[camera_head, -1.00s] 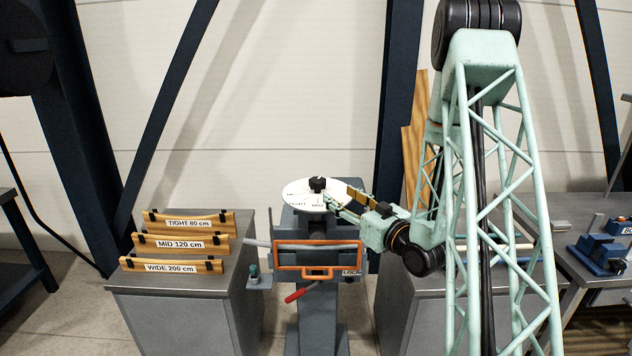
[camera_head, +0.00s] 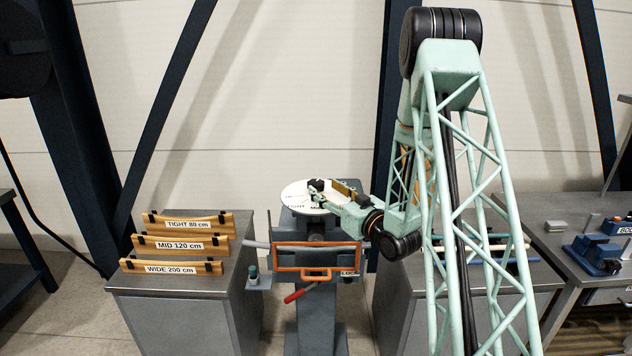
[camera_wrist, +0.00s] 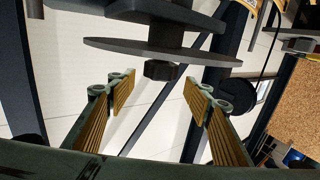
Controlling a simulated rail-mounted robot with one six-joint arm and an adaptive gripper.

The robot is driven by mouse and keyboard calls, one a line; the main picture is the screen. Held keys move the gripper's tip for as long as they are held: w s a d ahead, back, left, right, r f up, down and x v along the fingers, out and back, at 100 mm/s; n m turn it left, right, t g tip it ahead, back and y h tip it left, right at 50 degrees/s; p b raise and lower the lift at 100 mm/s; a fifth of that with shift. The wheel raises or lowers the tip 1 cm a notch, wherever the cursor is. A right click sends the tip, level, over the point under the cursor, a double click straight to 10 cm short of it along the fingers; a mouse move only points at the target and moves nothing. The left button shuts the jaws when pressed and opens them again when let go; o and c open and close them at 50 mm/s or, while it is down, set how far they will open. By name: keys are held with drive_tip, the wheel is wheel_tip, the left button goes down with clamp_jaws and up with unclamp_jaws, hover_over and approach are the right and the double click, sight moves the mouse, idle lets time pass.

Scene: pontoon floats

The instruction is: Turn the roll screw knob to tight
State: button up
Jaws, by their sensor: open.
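The black roll screw knob (camera_head: 317,184) stands on a round white dial (camera_head: 293,198) on top of the grey machine stand. Parts of the dial's lettering show, but my gripper covers some of it and the knob's pointing direction is unclear. My gripper (camera_head: 326,191) reaches in from the right at the knob's height. In the wrist view the picture is upside down: the knob (camera_wrist: 161,70) hangs below the dial's edge (camera_wrist: 110,45). My open gripper (camera_wrist: 157,90) has one finger on each side of the knob's line, with the knob by the fingertips. I see no clear contact.
An orange frame (camera_head: 318,243) and a red-handled lever (camera_head: 300,294) sit below the dial. A grey cabinet (camera_head: 180,285) at left carries wooden bars labelled TIGHT 80 cm (camera_head: 187,225), MID 120 cm and WIDE 200 cm. A bench with blue tooling (camera_head: 597,252) stands at right.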

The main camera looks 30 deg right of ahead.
sight(320, 185)
drive_tip(key=shift+w+a+p, duration=0.15)
drive_tip(key=shift+w+p, duration=0.25)
drive_tip(key=shift+w, duration=1.15)
drive_tip(key=shift+w+a+p, duration=0.15)
drive_tip(key=shift+w+p, duration=0.2)
drive_tip(key=shift+w, duration=1.2)
drive_tip(key=shift+c, duration=0.5)
drive_tip(key=c, duration=0.7)
